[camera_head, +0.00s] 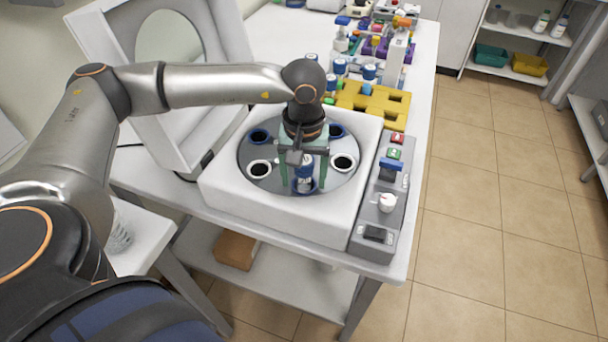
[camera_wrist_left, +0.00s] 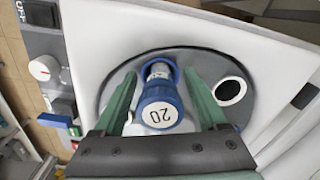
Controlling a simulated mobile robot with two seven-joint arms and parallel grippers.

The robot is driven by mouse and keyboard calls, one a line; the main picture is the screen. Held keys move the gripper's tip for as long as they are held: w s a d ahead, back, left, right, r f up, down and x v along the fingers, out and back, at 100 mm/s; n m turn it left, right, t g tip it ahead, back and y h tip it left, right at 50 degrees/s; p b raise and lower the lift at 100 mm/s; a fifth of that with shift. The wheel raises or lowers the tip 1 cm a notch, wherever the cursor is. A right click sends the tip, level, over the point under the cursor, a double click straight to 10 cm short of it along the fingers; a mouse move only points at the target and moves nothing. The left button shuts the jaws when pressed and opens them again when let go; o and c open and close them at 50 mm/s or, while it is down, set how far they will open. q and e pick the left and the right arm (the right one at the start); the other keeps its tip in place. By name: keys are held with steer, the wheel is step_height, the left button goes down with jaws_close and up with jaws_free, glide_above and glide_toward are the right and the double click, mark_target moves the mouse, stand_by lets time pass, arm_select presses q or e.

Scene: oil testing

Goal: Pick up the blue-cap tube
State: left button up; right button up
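A blue-cap tube (camera_head: 304,174) stands in the front blue-ringed slot of a centrifuge rotor (camera_head: 283,182). In the left wrist view, its blue cap (camera_wrist_left: 160,107) carries a white top marked 20. My left gripper (camera_head: 304,180) points down over the rotor with its green fingers on either side of the tube. In the left wrist view the left gripper (camera_wrist_left: 161,75) is open, with gaps between both fingers and the cap. My right gripper is not in view.
The white centrifuge (camera_head: 235,200) has its lid (camera_head: 160,75) raised at the left. A grey control panel (camera_head: 378,215) with a knob and buttons is on its right. Behind it stand a yellow rack (camera_head: 372,103) and other tubes. Other rotor slots look empty.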

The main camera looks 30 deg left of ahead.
arm_select(q)
jaws_close()
stand_by(0.4)
